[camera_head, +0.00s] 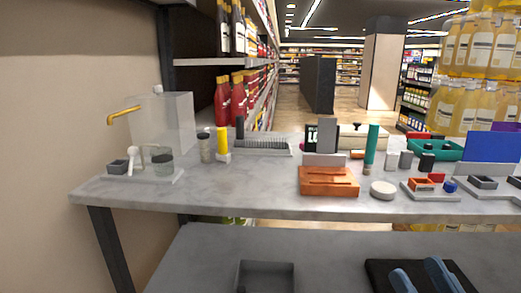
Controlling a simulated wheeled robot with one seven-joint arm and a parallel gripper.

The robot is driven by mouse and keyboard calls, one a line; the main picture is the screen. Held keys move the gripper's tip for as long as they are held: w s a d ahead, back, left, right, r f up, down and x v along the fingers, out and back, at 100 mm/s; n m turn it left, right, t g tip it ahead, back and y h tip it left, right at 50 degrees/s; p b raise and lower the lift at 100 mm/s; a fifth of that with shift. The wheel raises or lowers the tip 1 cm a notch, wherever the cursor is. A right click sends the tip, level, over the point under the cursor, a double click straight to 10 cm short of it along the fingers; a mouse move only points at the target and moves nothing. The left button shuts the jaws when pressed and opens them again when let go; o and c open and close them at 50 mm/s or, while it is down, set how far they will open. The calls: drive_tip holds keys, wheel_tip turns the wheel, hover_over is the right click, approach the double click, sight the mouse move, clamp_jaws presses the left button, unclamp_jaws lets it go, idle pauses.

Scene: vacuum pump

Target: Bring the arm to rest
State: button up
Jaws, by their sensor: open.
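My arm and my gripper are not in view. The grey worktable (255,202) is seen from the front, and nothing of mine reaches over it. On its left stands a clear box (167,122) with a yellow spout (124,113). In front of the box is a light tray (145,177) with a small jar (163,164) and a white upright piece (132,158). An orange block (328,182) sits right of the middle.
A white disc (383,189), a tall green cylinder (372,145), a yellow marker (222,141) and a blue panel (494,147) crowd the tabletop. Below are a dark tray (265,277) and blue-grey items (440,274) on a black mat. The table's front left is clear.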

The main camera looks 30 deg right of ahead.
drive_tip(key=s+a+f+n+g+y+b, duration=0.2)
drive_tip(key=s+a+f+g+y, duration=0.5)
drive_tip(key=s+a+f, duration=0.65)
wheel_tip(320, 180, up, 14)
drive_tip(key=g+p, duration=0.1)
drive_tip(key=p, duration=1.3)
drive_tip(key=shift+s+d+f+h, duration=0.15)
drive_tip(key=shift+s+d+h, duration=0.15)
drive_tip(key=shift+h, duration=0.1)
